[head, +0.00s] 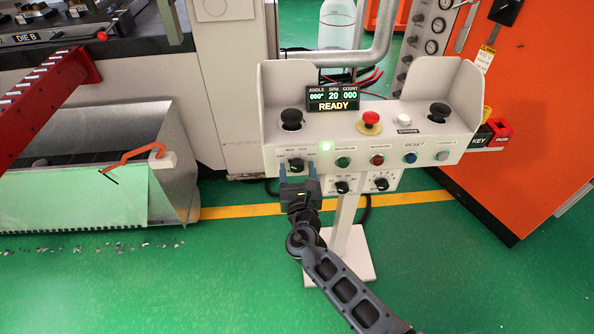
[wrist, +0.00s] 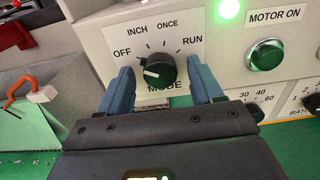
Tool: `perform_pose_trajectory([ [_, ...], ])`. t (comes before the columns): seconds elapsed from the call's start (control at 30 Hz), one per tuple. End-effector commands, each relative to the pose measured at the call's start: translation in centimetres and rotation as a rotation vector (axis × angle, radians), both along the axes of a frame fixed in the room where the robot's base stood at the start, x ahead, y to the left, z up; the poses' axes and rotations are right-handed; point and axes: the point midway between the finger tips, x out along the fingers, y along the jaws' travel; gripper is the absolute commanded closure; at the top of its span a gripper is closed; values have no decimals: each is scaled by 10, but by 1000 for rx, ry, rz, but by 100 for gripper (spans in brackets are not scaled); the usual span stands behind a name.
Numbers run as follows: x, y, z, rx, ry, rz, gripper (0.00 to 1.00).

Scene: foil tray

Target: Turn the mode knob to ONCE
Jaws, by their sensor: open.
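The black mode knob (wrist: 161,70) sits on a white panel marked OFF, INCH, ONCE and RUN, with MODE below. Its white pointer line lies on the left side, nearest the OFF mark. The knob also shows in the head view (head: 296,164). My gripper (wrist: 163,84) is open, its blue fingers on the left and right of the knob with a gap on each side. In the head view my gripper (head: 298,174) is just below and in front of the knob.
Two smaller knobs (head: 342,187) (head: 381,184) sit lower right. The display (head: 333,98) reads READY. A red mushroom button (head: 371,118) stands on top.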

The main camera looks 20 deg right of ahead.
Motion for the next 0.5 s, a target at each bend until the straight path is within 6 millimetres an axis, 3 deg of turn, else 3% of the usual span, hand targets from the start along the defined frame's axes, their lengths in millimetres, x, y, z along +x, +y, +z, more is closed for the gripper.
perform_pose_trajectory([
  [0.3, 4, -1, 0, 0, 0, 1, 35],
  [0.5, 4, -1, 0, 0, 0, 1, 53],
])
